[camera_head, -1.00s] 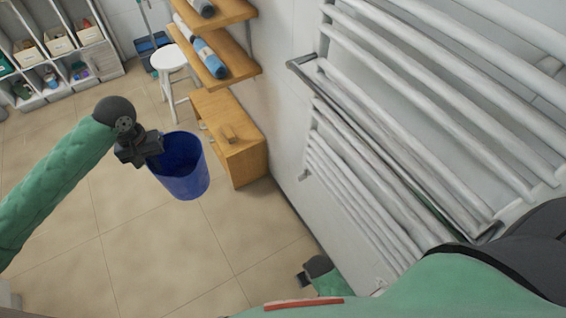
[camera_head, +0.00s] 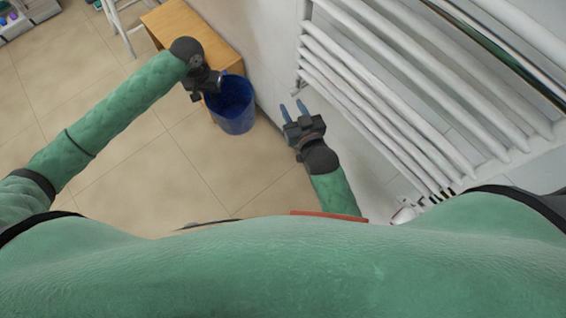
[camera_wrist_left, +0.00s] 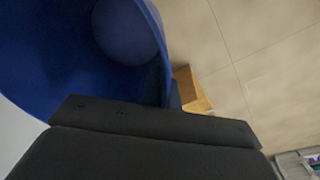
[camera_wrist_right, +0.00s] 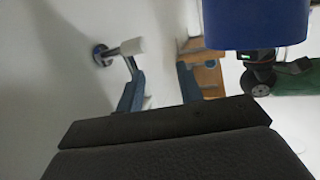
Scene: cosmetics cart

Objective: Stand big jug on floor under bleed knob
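The big jug is a blue open-topped container (camera_head: 234,106), hanging from my left gripper (camera_head: 212,88) at its rim, in front of the wall. A small pale knob on a metal stem (camera_wrist_right: 131,47), likely the bleed knob, sticks out from the wall beyond the left finger.
A white towel radiator (camera_head: 400,110) covers the wall at the right. A wooden bench (camera_head: 195,30) stands against the wall behind the jug. The tiled floor (camera_head: 190,175) is clear below and left of the jug.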

